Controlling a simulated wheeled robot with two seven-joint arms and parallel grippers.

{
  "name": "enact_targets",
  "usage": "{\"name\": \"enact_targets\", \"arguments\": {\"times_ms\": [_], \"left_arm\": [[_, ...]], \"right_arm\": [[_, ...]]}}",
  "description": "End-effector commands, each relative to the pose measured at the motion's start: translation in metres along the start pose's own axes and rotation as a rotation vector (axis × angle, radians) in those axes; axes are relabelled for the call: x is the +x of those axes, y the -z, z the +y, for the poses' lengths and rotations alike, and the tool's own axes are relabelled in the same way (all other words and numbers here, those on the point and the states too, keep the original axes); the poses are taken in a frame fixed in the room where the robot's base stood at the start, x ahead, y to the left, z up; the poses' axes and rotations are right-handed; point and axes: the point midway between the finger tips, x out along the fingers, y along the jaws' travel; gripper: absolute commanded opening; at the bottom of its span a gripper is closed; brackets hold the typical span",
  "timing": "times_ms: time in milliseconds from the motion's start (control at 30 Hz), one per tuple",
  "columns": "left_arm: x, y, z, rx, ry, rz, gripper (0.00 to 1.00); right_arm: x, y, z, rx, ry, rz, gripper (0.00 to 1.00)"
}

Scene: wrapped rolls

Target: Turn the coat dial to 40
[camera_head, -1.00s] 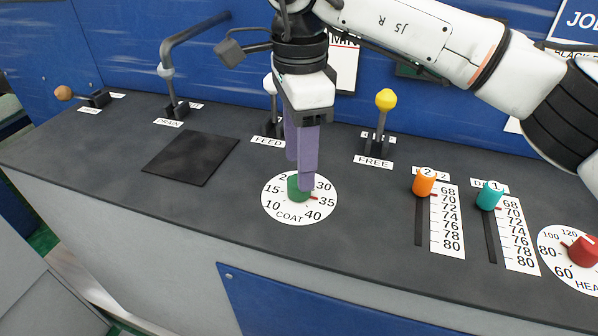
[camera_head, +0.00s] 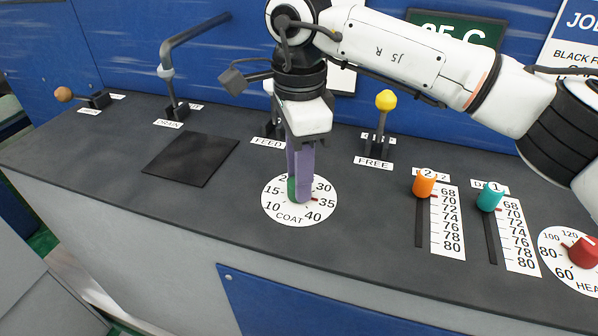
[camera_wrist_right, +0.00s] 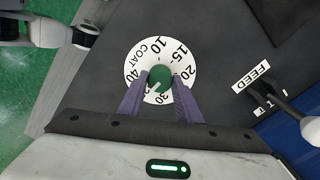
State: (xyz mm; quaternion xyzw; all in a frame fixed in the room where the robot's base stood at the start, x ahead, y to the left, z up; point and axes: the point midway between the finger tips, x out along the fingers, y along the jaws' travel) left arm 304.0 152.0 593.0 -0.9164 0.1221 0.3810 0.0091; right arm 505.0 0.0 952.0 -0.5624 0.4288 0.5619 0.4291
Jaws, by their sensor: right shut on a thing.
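The coat dial is a green knob (camera_head: 292,189) in the middle of a round white scale (camera_head: 274,204), numbered up to 40, on the dark console top. My right gripper (camera_head: 301,194) reaches down from above and is shut on the knob. Its purple fingers hide part of the knob and scale in the head view. A red mark shows at the knob's right, near 35. In the right wrist view the fingers stand on either side of the knob (camera_wrist_right: 160,75), and a white line on it points to the lower left, near 35. My left gripper is not in view.
A yellow-topped FREE lever (camera_head: 385,101) and a FEED lever (camera_head: 269,86) stand behind the dial. Orange (camera_head: 424,183) and teal (camera_head: 489,198) sliders and a red HEAT dial (camera_head: 583,251) are to the right. A dark square plate (camera_head: 190,159) lies left.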

Motion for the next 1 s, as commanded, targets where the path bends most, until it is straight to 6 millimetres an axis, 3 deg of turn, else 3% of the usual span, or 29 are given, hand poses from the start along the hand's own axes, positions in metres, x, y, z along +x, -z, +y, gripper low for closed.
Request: {"name": "enact_targets", "arguments": {"times_ms": [267, 1000], "left_arm": [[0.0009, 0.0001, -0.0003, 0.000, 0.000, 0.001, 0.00], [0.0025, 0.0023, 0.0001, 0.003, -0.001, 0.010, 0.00]], "right_arm": [[-0.0006, 0.0000, -0.0006, 0.099, 0.002, 0.000, 0.08], [-0.0008, -0.0002, -0.0007, 0.668, 0.001, -0.002, 0.08]]}}
